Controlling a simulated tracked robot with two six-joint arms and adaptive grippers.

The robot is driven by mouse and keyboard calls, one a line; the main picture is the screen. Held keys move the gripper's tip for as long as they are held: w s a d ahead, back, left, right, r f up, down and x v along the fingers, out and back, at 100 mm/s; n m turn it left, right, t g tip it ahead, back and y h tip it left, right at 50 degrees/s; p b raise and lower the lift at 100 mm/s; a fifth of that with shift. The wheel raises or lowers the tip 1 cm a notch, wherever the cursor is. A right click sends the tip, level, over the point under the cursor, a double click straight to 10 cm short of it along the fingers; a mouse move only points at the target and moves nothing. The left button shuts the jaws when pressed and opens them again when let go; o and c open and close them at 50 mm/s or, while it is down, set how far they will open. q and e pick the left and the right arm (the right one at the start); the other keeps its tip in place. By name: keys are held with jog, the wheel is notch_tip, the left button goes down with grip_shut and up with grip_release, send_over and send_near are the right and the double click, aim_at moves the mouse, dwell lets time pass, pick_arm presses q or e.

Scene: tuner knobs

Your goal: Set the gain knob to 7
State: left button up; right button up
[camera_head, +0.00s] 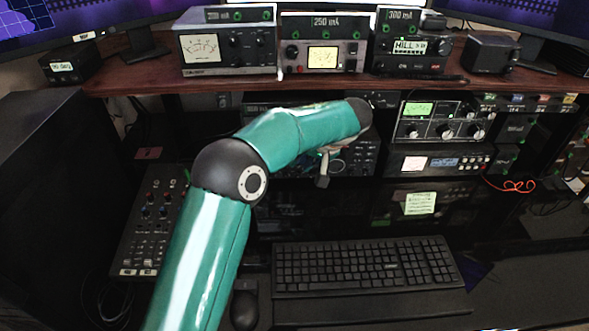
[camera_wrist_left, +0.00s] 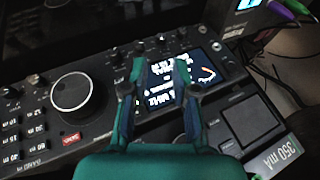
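A black tuner unit (camera_head: 441,121) with a lit green meter and three large light-rimmed knobs sits in the rack right of centre. Its knob labels are too small to read, so I cannot tell which knob is gain or where it points. My left gripper (camera_head: 325,170) is left of this unit, in front of a dark radio (camera_head: 358,160), partly hidden by my arm. In the left wrist view the gripper (camera_wrist_left: 160,68) is open and empty, its fingers on either side of a lit text screen (camera_wrist_left: 178,82). A big round dial (camera_wrist_left: 78,94) lies left of the fingers. My right gripper is not in view.
A keyboard (camera_head: 365,265) and mouse (camera_head: 244,305) lie on the desk, with a mixer (camera_head: 150,218) at left. Meter boxes stand on the wooden shelf (camera_head: 165,82) above. Space above the keyboard is clear.

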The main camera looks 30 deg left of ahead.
pick_arm(q)
jog(key=shift+v, duration=1.6)
